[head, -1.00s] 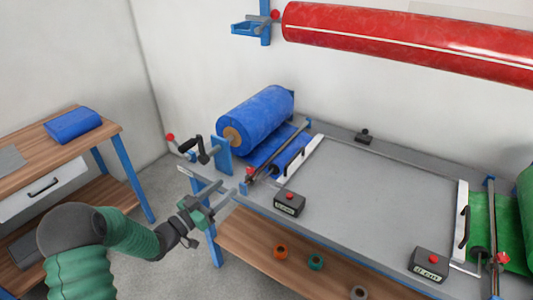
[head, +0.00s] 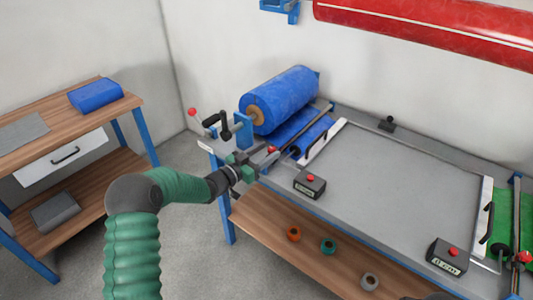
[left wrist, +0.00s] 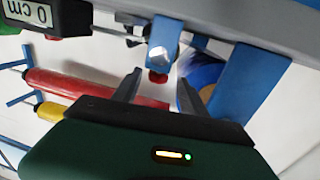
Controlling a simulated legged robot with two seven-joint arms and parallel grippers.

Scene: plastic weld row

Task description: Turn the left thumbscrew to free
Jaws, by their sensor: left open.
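A small red knob (head: 271,149), which looks like the left thumbscrew, sits at the near left end of the bar beside the blue roll. My left gripper (head: 257,162) is open at the bench's left end, close to this knob. In the left wrist view a red knob (left wrist: 157,77) shows between my open fingers (left wrist: 158,90), below a blue bracket (left wrist: 165,38) with a silver faceted end. I cannot tell whether the fingers touch it. My right gripper is out of view.
A black counter box (head: 310,184) with a red button stands right of my gripper. A black crank (head: 222,124) and a blue roll (head: 281,99) are behind it. Rings, including an orange one (head: 293,233), lie on the lower shelf. The grey bench top (head: 400,190) is mostly clear.

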